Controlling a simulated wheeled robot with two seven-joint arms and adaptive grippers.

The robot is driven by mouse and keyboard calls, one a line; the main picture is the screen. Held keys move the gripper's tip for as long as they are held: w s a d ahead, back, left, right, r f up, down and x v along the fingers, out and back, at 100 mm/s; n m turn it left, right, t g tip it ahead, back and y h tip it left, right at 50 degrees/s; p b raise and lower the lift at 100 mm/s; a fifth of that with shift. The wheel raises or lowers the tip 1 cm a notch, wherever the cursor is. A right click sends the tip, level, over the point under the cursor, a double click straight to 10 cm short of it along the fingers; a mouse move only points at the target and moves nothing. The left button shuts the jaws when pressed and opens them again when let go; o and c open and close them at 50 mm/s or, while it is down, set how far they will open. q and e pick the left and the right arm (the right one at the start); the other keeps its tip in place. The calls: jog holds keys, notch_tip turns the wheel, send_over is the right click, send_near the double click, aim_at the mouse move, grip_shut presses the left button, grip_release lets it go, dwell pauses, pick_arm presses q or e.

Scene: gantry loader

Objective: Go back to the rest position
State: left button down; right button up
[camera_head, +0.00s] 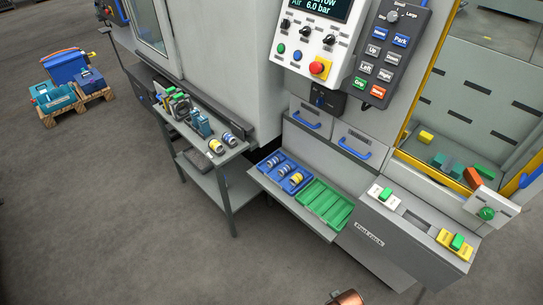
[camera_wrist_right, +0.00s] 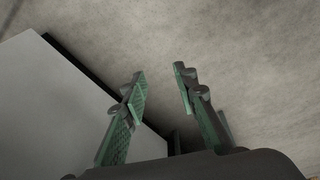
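My right gripper (camera_wrist_right: 159,78) shows in the right wrist view with its two green-padded fingers apart. Nothing is between them. Behind the fingers is grey floor, with a pale flat panel (camera_wrist_right: 60,110) to the left. The fingers touch nothing that I can see. In the head view neither gripper shows. Only a small copper-coloured piece (camera_head: 348,298) is at the bottom edge, and I cannot tell what it is. My left gripper is out of sight.
The machine front carries a control panel (camera_head: 318,38) and a ledge with a blue tray (camera_head: 268,164) and a green tray (camera_head: 321,206). A side table (camera_head: 232,153) holds several parts. A loaded wooden pallet (camera_head: 78,108) is far left. The floor (camera_head: 110,220) at lower left is clear.

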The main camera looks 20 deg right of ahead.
jog(key=s+a+f+g, duration=0.1)
jog(key=s+f, duration=0.6)
jog(key=f, duration=0.5)
jog(key=s+f, duration=0.7)
jog(key=f, duration=0.5)
jog(key=s+f+g, duration=0.1)
jog(key=s+f, duration=0.3)
jog(key=s, duration=0.6)
jog(key=shift+d+f+n+p, duration=0.2)
jog(key=shift+f+n+p, duration=0.1)
jog(key=shift+f+n, duration=0.1)
